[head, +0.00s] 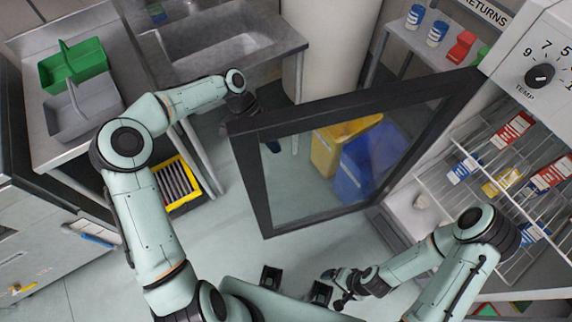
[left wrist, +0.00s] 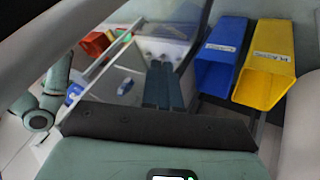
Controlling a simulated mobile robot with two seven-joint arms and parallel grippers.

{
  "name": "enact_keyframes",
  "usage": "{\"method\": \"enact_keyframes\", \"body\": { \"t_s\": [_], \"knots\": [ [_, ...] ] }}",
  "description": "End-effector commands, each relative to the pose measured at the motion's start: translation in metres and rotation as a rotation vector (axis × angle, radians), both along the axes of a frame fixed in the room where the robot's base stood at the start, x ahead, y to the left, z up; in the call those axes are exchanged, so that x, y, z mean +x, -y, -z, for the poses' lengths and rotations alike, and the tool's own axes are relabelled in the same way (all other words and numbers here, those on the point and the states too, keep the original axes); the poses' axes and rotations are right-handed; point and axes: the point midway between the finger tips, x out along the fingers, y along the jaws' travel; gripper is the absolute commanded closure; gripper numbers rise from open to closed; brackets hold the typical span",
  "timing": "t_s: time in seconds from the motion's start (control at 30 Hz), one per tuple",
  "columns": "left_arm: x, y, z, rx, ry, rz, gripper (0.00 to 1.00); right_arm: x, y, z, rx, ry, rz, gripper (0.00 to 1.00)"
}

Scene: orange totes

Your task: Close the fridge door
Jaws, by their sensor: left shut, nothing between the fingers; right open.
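The fridge door (head: 350,103) is a glass pane in a thick black frame. It stands wide open, swung out from the white fridge (head: 548,45) on the right, with its free edge towards the left. My left gripper (head: 268,140) is shut and empty, at the far side of the door near its free edge, partly hidden by the frame. I cannot tell whether it touches the door. Its closed fingers (left wrist: 163,86) show in the left wrist view. My right gripper (head: 340,284) is open and empty, low in front of the door and left of the fridge opening.
Wire shelves (head: 450,165) with packets fill the fridge. Yellow (head: 325,150) and blue (head: 370,160) bins show through the glass. A sink counter (head: 225,45) stands at the back; green (head: 75,63) and grey (head: 80,112) totes sit left.

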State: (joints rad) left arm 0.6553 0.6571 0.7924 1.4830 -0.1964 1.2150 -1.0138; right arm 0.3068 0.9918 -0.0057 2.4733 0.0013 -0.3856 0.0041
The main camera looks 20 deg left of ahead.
Motion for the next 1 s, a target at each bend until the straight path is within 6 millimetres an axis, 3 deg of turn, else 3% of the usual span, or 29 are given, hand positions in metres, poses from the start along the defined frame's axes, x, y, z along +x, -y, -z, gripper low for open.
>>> {"method": "enact_keyframes", "body": {
  "t_s": [0.2, 0.5, 1.0],
  "knots": [
    [-0.009, 0.028, 0.039, -0.002, -0.003, 0.003, 1.00, -0.002, 0.000, 0.003, 0.000, -0.002, 0.000, 0.09],
    [-0.037, 0.046, 0.036, 0.001, 0.000, 0.001, 1.00, -0.001, 0.000, 0.002, -0.001, -0.002, 0.000, 0.09],
    [-0.041, 0.049, 0.035, 0.001, 0.000, 0.001, 1.00, -0.001, 0.000, 0.003, -0.001, -0.002, 0.000, 0.09]
  ]
}}
